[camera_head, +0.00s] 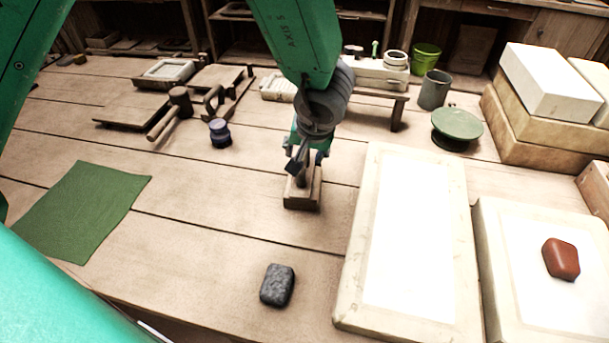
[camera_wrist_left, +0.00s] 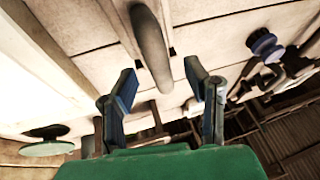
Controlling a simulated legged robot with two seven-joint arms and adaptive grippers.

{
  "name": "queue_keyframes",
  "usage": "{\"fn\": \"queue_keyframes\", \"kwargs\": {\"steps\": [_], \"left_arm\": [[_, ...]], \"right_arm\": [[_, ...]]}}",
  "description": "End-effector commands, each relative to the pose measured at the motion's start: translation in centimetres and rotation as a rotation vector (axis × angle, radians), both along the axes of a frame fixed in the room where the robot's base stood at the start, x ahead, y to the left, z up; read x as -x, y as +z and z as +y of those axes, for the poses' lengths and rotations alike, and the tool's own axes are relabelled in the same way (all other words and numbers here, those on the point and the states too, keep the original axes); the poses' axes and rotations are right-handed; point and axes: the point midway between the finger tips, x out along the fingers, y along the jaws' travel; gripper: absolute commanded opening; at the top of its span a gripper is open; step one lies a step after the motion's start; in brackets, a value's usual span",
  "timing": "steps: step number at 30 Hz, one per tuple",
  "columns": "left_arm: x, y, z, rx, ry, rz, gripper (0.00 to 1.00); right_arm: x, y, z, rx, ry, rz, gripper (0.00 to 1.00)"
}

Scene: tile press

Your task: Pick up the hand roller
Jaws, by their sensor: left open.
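My left gripper (camera_head: 303,163) points down in the middle of the bench, directly over a small brown wooden piece (camera_head: 303,194) with a rectangular base and an upright part. I take this piece for the hand roller, though its roller shape is not clear. In the left wrist view, my left gripper (camera_wrist_left: 160,79) is open, with a finger on each side of a smooth greyish-tan rounded handle (camera_wrist_left: 152,45). Gaps show between the handle and both fingers. The gripper and wrist partly cover the piece in the head view. My right gripper is not in view.
A large pale slab (camera_head: 410,240) lies right of the gripper, and another (camera_head: 545,275) bears a red-brown block (camera_head: 561,258). A dark stone block (camera_head: 277,285) lies in front. A mallet (camera_head: 170,112), a dark blue jar (camera_head: 220,132) and a green cloth (camera_head: 82,208) lie left.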

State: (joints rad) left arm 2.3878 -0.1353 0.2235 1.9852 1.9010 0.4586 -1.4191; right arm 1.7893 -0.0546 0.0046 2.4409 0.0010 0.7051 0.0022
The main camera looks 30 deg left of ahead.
Motion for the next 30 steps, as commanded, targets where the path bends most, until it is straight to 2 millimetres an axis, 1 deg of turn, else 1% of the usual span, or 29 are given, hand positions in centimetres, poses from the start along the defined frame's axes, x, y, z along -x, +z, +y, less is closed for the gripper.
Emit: {"fn": "queue_keyframes", "kwargs": {"steps": [1, 3, 11, 12, 14, 15, 16, 26, 29, 30], "left_arm": [[-0.1, -1.0, 0.1, -0.002, -0.001, 0.003, 0.42], [-0.4, -1.5, 0.4, -0.001, 0.000, 0.001, 0.42], [-0.5, -1.6, 0.4, 0.001, -0.001, 0.000, 0.42], [-0.5, -1.6, 0.4, 0.001, -0.001, 0.000, 0.38], [-0.5, -1.6, 0.4, 0.001, -0.001, 0.001, 0.17], [-0.5, -1.6, 0.4, 0.001, -0.001, 0.001, 0.03], [-0.5, -1.6, 0.4, 0.001, -0.001, 0.001, 0.00], [-0.5, -1.4, 0.4, 0.001, 0.000, 0.000, 0.00], [-0.5, -0.5, 0.5, 0.003, 0.002, -0.001, 0.00], [-0.5, 0.2, 0.4, 0.004, 0.002, -0.001, 0.00]], "right_arm": [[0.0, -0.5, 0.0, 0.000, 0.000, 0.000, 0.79], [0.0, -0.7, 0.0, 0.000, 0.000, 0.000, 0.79], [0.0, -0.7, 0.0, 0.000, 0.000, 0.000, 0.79], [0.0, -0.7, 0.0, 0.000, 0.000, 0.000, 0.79], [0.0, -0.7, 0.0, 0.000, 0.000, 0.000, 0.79], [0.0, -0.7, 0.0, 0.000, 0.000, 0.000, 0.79], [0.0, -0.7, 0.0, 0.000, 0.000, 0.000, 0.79], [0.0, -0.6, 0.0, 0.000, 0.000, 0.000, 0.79], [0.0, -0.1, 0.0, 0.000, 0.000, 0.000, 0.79], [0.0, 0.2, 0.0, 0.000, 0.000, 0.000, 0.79]]}}
